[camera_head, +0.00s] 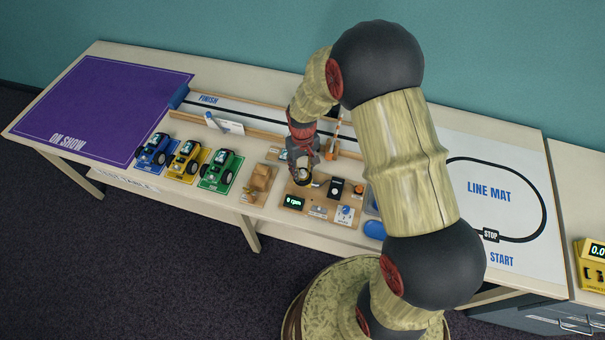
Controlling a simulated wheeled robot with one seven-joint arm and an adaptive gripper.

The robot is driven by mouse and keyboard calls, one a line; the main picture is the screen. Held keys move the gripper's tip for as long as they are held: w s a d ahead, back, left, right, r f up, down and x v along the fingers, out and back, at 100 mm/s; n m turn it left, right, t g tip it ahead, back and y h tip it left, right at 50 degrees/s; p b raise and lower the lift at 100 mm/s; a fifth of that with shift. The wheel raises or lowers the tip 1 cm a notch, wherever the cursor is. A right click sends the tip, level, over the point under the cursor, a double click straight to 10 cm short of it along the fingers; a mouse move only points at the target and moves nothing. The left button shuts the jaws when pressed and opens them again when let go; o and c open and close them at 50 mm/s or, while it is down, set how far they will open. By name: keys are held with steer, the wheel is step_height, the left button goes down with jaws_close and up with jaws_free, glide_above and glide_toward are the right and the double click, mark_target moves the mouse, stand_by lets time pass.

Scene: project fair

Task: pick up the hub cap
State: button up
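My gripper (304,168) points down over a wooden board (312,196) in the middle of the long table. Its fingers are small and dark here, and I cannot tell whether they are open or shut. A small round part with a pale top (304,176) shows right at the fingertips. It may be the hub cap, but it is too small to be sure. I cannot tell whether the fingers touch it. No other hub cap can be made out, and my arm hides part of the table to the right.
The board carries a green-lit display (294,202), a black block (336,187) and a blue dial (345,214). The purple mat (100,105) is clear.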

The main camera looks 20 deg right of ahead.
steer(key=shift+c, duration=0.8)
steer(key=c, duration=0.7)
steer(key=shift+r, duration=0.1)
